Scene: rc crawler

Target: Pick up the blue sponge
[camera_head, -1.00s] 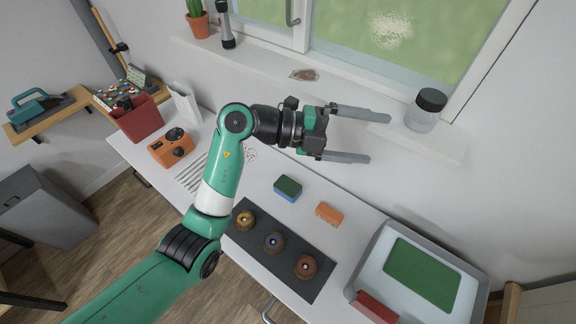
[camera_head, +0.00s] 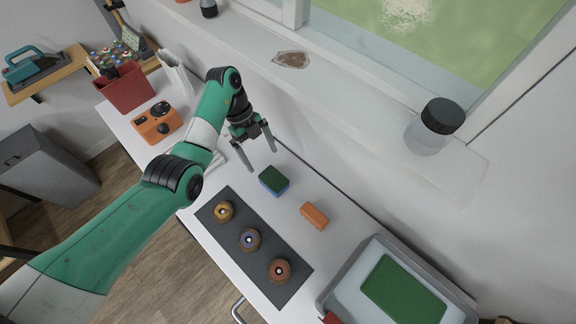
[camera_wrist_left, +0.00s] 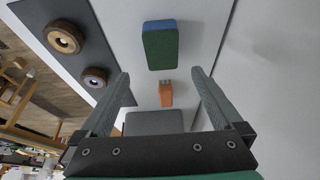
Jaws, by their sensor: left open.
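The blue sponge (camera_head: 273,181) has a dark green top and blue sides and lies on the white table. It also shows in the left wrist view (camera_wrist_left: 160,46), beyond my fingertips and near the top of the picture. My left gripper (camera_head: 261,146) is open and empty, its fingers pointing down above the table, just behind and left of the sponge. In the left wrist view my left gripper (camera_wrist_left: 162,80) shows its two fingers spread wide, with nothing between them. My right gripper is not in view.
An orange block (camera_head: 314,216) lies right of the sponge. A dark mat (camera_head: 226,234) with three round pieces is in front. A grey tray (camera_head: 336,290) with a green pad stands at the right. An orange device (camera_head: 156,122) and red bin (camera_head: 124,88) are at the left.

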